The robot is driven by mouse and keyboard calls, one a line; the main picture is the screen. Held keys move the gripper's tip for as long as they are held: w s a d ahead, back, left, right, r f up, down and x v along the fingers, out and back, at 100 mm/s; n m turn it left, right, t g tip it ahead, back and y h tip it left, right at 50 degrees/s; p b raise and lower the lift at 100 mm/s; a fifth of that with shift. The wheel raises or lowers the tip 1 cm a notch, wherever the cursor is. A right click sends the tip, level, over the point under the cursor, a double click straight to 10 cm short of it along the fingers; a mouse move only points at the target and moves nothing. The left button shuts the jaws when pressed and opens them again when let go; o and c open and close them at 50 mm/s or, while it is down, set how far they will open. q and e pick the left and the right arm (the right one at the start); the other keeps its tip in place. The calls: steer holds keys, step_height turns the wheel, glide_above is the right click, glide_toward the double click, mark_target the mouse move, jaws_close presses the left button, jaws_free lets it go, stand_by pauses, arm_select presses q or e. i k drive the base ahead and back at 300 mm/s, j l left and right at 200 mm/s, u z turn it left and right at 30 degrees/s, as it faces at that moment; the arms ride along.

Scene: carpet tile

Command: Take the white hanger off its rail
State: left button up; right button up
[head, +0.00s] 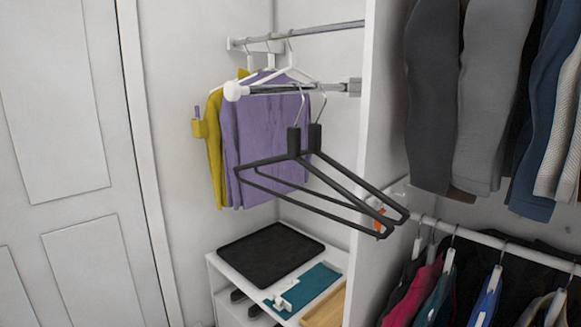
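A white hanger (289,71) hangs by its hook from the rear metal rail (325,29) in the upper middle of the head view. A purple garment (262,135) hangs below it, and the front rail covers part of the hanger. Another pale hook (250,62) shows just left of it, above a yellow garment (214,150); its hanger is mostly hidden. Two empty black hangers (310,170) hang from a shorter front rail (285,89), in front of the purple garment. Neither of my grippers shows in the view.
A white shelf unit (262,292) below holds a black tray (268,253), a teal cloth (308,287) and a wooden tray (327,306). A white upright panel (362,150) stands right of the rails. Clothes crowd the right side. A white door (75,160) is at left.

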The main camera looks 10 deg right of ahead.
mark_target(292, 63)
steer(key=j+u, duration=0.7)
steer(key=i+j+u, duration=0.2)
steer(key=j+u, duration=0.15)
steer(key=i+j+z, duration=0.15)
steer(key=i, duration=0.25)
steer(key=i+j+z, duration=0.2)
steer(key=i, duration=0.15)
steer(key=i+j+z, duration=0.15)
steer(key=i, duration=0.25)
steer(key=i+l+z, duration=0.25)
steer(key=i+z, duration=0.65)
steer(key=i+j+z, duration=0.1)
steer(key=i+z, duration=0.35)
steer(key=i+j+z, duration=0.3)
steer(key=i+z, duration=0.15)
steer(key=i, duration=0.15)
